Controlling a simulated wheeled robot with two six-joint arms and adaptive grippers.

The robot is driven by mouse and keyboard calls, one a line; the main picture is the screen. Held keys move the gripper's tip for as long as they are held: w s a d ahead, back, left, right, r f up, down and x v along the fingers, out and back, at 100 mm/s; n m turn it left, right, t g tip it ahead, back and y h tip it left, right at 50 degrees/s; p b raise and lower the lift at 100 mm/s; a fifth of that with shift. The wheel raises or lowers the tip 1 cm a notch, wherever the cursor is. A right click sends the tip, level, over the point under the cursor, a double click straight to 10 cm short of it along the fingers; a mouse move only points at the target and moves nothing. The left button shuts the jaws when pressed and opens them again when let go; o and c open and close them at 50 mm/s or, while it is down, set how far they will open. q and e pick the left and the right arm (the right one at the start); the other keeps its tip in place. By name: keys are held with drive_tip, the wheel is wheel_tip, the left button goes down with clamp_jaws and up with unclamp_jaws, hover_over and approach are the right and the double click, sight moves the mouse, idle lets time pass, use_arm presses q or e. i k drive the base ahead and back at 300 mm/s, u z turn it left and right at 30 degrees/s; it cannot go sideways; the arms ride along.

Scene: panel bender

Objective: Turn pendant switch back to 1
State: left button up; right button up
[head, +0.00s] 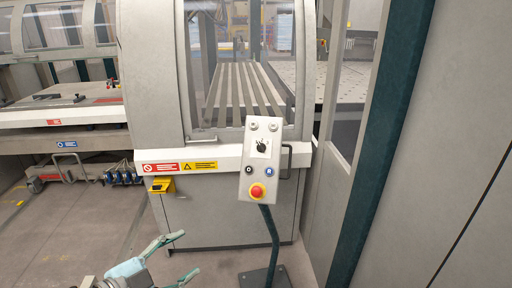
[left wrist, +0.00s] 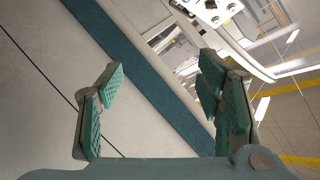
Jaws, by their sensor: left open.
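The pendant (head: 246,187) is a light grey control box on a dark green post in the middle of the head view. It carries a black knob (head: 261,144) on a white plate; the position it points to is too small to read. A white panel with round dark controls, seemingly the pendant, shows at the top edge of the left wrist view (left wrist: 212,10). My left gripper (head: 184,257) is open and empty, low and left of the pendant, apart from it. Its green-padded fingers are spread in the left wrist view (left wrist: 160,75). My right gripper is not in view.
A red emergency button (head: 257,190) on a yellow base sits low on the pendant, under a black and a blue button. The machine housing (head: 150,70) stands behind. A dark green frame post (head: 378,130) rises at right. The floor at left (head: 60,235) is clear.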

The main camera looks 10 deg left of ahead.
sight(261, 147)
drive_tip(key=i, duration=1.45)
